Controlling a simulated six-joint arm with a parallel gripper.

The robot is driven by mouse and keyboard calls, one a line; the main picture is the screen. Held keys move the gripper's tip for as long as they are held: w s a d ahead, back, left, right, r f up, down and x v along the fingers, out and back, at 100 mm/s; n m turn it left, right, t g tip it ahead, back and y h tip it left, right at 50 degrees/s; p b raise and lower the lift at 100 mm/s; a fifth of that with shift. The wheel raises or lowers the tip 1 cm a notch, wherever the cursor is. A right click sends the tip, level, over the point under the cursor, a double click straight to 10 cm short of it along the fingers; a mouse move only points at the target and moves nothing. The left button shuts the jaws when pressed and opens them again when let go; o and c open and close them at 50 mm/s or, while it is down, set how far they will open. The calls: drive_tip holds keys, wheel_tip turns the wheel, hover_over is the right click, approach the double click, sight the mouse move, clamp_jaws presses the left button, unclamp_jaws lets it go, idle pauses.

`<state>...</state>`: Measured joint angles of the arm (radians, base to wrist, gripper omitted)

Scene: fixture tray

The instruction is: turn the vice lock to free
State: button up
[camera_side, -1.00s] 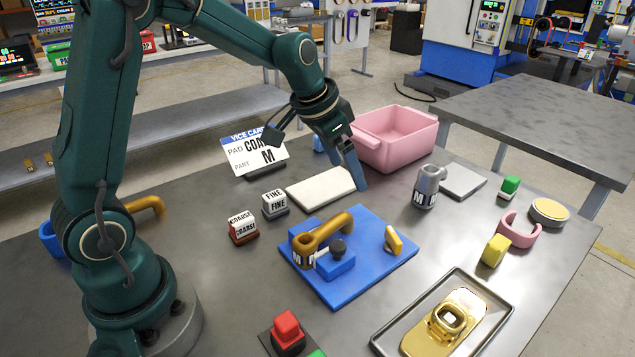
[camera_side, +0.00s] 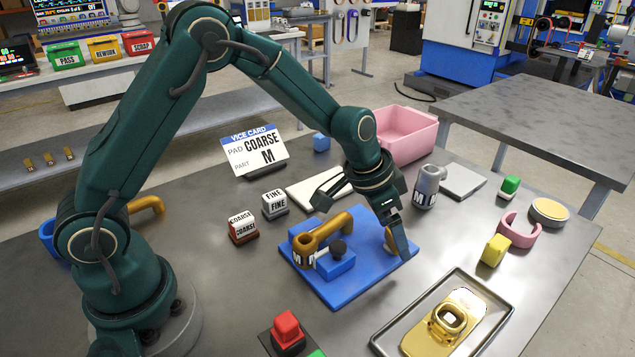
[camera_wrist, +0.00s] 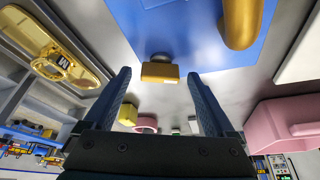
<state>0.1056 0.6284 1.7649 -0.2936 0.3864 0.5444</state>
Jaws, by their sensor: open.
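The vice is a blue plate (camera_side: 345,287) with a blue block (camera_side: 334,267) and dark knob on it. A bronze part (camera_side: 330,232) marked M lies across the plate. The vice lock, a small yellow lever, is at the plate's right edge, mostly hidden in the side view by my gripper (camera_side: 396,242). In the wrist view the yellow lock (camera_wrist: 160,73) sits on a dark round base, between and just ahead of the fingertips of my gripper (camera_wrist: 160,78). My gripper is open and empty, low over the lock. Whether a finger touches it I cannot tell.
A grey part (camera_side: 427,187) marked M stands right of my gripper. A tray (camera_side: 385,337) with a gold piece is in front, a pink bin (camera_side: 415,150) behind. Coarse (camera_side: 242,228) and fine (camera_side: 274,205) blocks stand left. A card (camera_side: 254,152) reads COARSE, M.

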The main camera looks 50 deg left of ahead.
drive_tip(key=shift+c, duration=0.3)
drive_tip(key=c, duration=1.3)
drive_tip(key=shift+m, duration=0.3)
drive_tip(key=m+h, duration=0.1)
drive_tip(key=m, duration=0.2)
drive_tip(key=m+g+h, duration=0.1)
drive_tip(key=m, duration=0.2)
drive_tip(key=shift+w+a, duration=0.2)
drive_tip(key=m+g, duration=0.1)
drive_tip(key=m, duration=0.2)
drive_tip(key=m+g, duration=0.2)
drive_tip(key=m, duration=0.1)
drive_tip(key=shift+w+m+h, duration=0.1)
drive_tip(key=shift+m+h, duration=0.2)
drive_tip(key=shift+h, duration=0.1)
drive_tip(key=o, duration=1.4)
drive_tip(key=shift+c, duration=0.2)
